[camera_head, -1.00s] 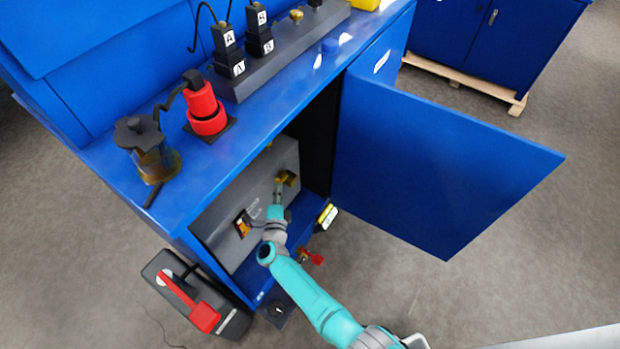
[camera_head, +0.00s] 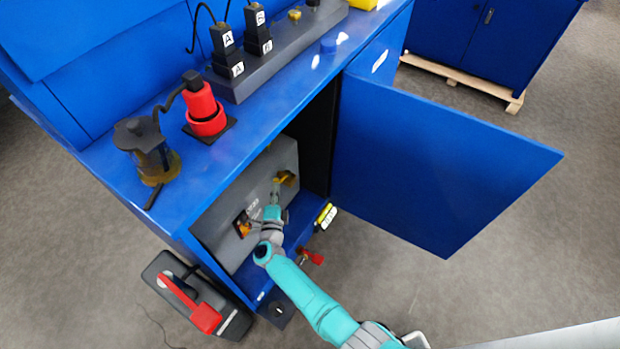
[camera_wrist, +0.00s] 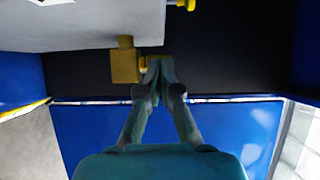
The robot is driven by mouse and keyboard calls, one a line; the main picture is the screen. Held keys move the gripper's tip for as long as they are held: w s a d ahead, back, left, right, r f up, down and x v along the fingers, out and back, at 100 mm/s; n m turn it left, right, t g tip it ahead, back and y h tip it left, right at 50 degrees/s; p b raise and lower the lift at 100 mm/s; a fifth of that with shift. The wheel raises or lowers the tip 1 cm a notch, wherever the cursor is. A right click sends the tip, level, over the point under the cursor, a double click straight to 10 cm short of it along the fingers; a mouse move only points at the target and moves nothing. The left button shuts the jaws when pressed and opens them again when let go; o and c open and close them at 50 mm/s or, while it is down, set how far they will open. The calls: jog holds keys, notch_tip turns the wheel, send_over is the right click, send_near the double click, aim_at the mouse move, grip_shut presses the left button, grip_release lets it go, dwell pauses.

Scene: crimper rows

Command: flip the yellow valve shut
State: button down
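The yellow valve (camera_head: 288,178) sits on the upper right of the grey panel inside the open blue cabinet. In the wrist view its squarish yellow body (camera_wrist: 125,65) is just left of my fingertips, with a short yellow stub reaching toward them. My gripper (camera_head: 276,188) is inside the cabinet, at the panel, close below the valve in the head view. In the wrist view the two fingers of my gripper (camera_wrist: 158,68) meet at their tips, with nothing clearly held. They overlap the end of the stub; I cannot tell whether they touch it.
The open cabinet door (camera_head: 430,165) stands to the right of my arm. A grey panel (camera_head: 225,205) carries an orange switch (camera_head: 243,228). A red-handled fitting (camera_head: 312,257) lies low near my arm. The bench top (camera_head: 185,165) overhangs the opening.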

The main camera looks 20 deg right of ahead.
jog(key=shift+w+a+r, duration=0.25)
jog(key=shift+w+r, duration=0.3)
jog(key=f+v, duration=0.1)
jog(key=v, duration=1.1)
jog(key=shift+s+d, duration=0.2)
jog(key=shift+s, duration=0.35)
jog(key=shift+f, duration=0.1)
jog(key=s+d+r+n+t+y, duration=0.1)
jog(key=s+d+r+n+y, duration=0.15)
jog(key=s+d+n, duration=0.55)
jog(key=s+d+r+n+t+y, duration=0.1)
jog(key=s+d+r+n+y, duration=0.2)
jog(key=s, duration=0.9)
jog(key=s+d+r+n+g+y, duration=0.1)
jog(key=s+d+r+n+g, duration=0.1)
jog(key=s+r+n, duration=0.9)
jog(key=s+r+g, duration=0.1)
jog(key=s+r, duration=0.5)
jog(key=s, duration=0.5)
jog(key=shift+d+r+g, duration=0.15)
jog(key=shift+r+g, duration=0.2)
jog(key=shift+g, duration=0.05)
